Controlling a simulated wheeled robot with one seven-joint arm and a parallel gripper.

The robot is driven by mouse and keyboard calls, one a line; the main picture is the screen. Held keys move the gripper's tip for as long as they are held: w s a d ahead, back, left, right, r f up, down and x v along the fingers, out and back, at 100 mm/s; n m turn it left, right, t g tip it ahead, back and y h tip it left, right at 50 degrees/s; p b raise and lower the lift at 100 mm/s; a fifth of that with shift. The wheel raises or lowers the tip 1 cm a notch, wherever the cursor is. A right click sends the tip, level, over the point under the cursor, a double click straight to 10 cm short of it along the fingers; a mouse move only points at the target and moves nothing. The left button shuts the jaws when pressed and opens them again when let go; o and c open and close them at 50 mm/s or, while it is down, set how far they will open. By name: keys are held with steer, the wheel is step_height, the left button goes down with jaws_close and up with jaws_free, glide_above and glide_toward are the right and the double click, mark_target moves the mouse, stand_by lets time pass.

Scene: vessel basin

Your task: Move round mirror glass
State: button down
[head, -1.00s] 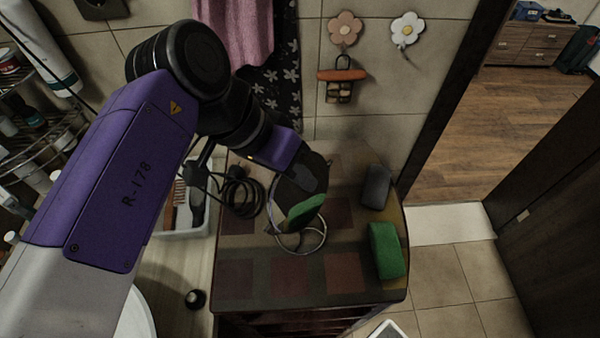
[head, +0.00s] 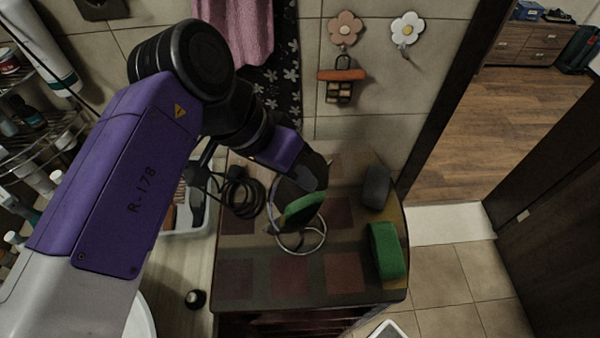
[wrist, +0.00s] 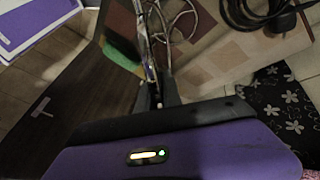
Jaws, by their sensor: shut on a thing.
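The round mirror glass (head: 287,203) stands tilted above the cabinet top. Its dark face carries a green reflection. A thin wire ring stand (head: 301,243) shows below it and seems to rest on the cabinet top. My gripper (head: 312,184) is at the mirror's upper right edge and is shut on it; the fingertips are mostly hidden in the head view.
A green sponge (head: 385,250) and a dark grey block (head: 376,187) lie on the right of the patterned cabinet top (head: 235,288). A coiled black cable (head: 240,190) lies left of the mirror. A grey tray (head: 186,234) is further left. The cabinet's front area is clear.

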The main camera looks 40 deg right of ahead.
steer(key=shift+s+t, duration=0.2)
steer(key=shift+t, duration=0.5)
steer(key=c, duration=1.5)
jaws_free()
steer(key=shift+b+v, duration=0.6)
steer(key=shift+v, duration=3.35)
